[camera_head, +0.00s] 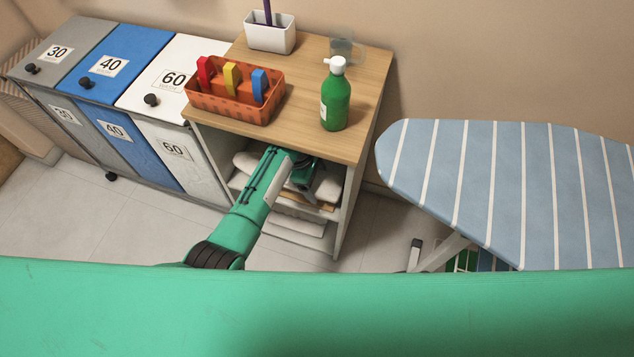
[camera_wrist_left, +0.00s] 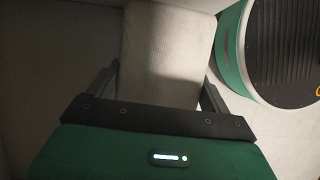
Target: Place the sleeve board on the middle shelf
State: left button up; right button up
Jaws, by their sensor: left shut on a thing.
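The sleeve board, a pale padded board, shows in the left wrist view (camera_wrist_left: 165,55), lying between the two dark fingers of my left gripper (camera_wrist_left: 158,88). The gripper is shut on it. In the head view my left gripper (camera_head: 305,178) is at the open front of the wooden shelf unit (camera_head: 350,190), below its top. The arm hides much of the shelves, and I cannot tell the board clearly from the pale items there. My right gripper is in neither view.
An orange caddy (camera_head: 236,108), a green bottle (camera_head: 335,98), a white holder (camera_head: 270,38) and a clear cup (camera_head: 341,48) stand on the unit's top. Numbered bins (camera_head: 120,60) stand left. A striped ironing board (camera_head: 510,190) is at the right. Pale folded items (camera_head: 246,162) lie inside the unit.

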pick_arm(q)
jog(key=shift+w, duration=0.1)
jog(key=o, duration=1.4)
jog(key=shift+o, duration=0.2)
jog(key=shift+r, duration=0.35)
jog(key=shift+w+a+r, duration=0.15)
jog(key=shift+w+a, duration=0.05)
jog(key=shift+a, duration=0.4)
jog(key=shift+w+a+r, duration=0.1)
jog(key=shift+w+a, duration=0.05)
jog(key=shift+a, duration=0.4)
jog(key=w+a, duration=0.1)
jog(key=a, duration=0.4)
jog(key=w+a, duration=0.1)
jog(key=a, duration=0.2)
jog(key=shift+w, duration=0.35)
jog(key=shift+w+a, duration=0.2)
jog(key=shift+a, duration=0.55)
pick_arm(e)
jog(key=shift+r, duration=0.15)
pick_arm(q)
jog(key=shift+d, duration=0.1)
